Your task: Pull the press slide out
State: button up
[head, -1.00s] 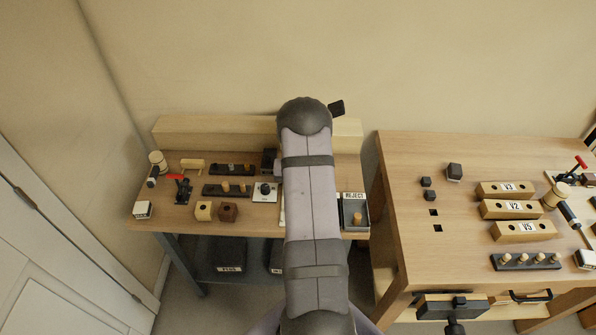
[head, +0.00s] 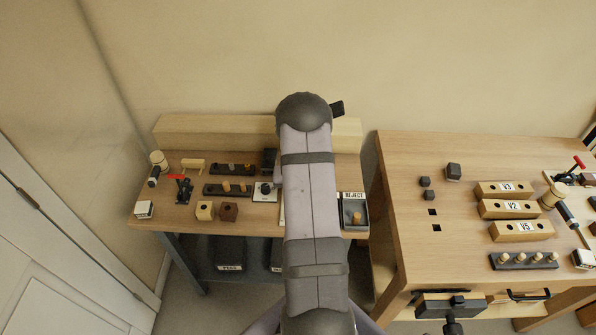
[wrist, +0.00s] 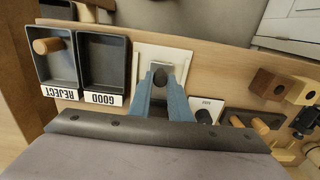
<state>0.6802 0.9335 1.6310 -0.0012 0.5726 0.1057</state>
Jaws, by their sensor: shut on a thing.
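The finger contact is partly hidden behind the fingers and wrist. In the head view, my arm covers the gripper and most of the plate.
Beside the plate are the GOOD tray (wrist: 104,38), empty, and the REJECT tray (wrist: 69,70), holding a wooden peg (wrist: 47,45). On the other side are a dial box (wrist: 208,110) and wooden blocks (wrist: 268,83). A second bench (head: 400,160) stands at right in the head view.

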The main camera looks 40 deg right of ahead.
jog(key=shift+s+a, duration=0.35)
dwell(0.3)
jog(key=shift+s+a, duration=0.35)
jog(key=shift+a, duration=0.05)
jog(key=o, duration=0.8)
jog(key=shift+c, duration=0.2)
jog(key=shift+r+p, duration=0.15)
jog(key=shift+p, duration=0.2)
notch_tip(320, 180, up, 7)
jog(key=p, duration=0.4)
jog(key=shift+p, duration=0.4)
